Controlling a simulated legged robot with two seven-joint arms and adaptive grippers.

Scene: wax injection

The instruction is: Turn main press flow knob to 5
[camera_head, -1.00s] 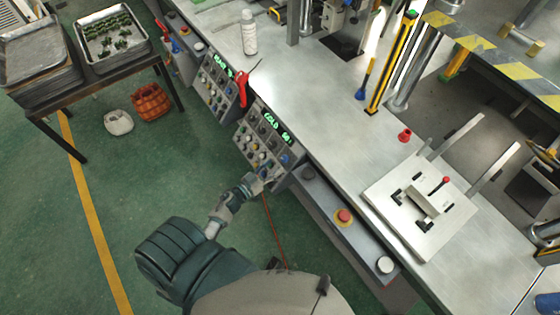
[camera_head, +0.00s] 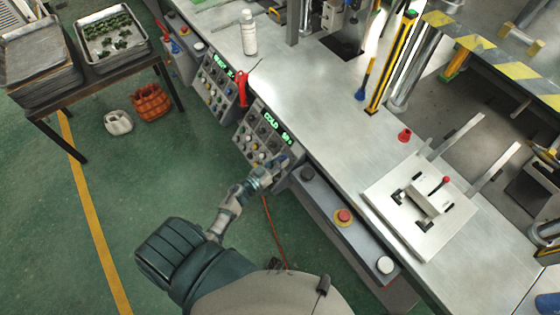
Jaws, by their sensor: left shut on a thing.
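The nearer control panel (camera_head: 251,144) is a grey box on the bench's front edge, with several knobs and green lit displays (camera_head: 278,129). My left gripper (camera_head: 280,166) is at the lower right part of this panel, shut on a knob there. The gripper and wrist cover the knob, so its pointer and number are hidden. I cannot tell from its look which knob is the main press flow knob. My right gripper is not in the view.
A second panel (camera_head: 216,86) stands farther left, with a red-handled tool (camera_head: 242,88) beside it. A red button (camera_head: 344,215) and a pale button (camera_head: 385,264) sit on the front ledge. A white bottle (camera_head: 249,33) and a white fixture plate (camera_head: 420,200) are on the bench.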

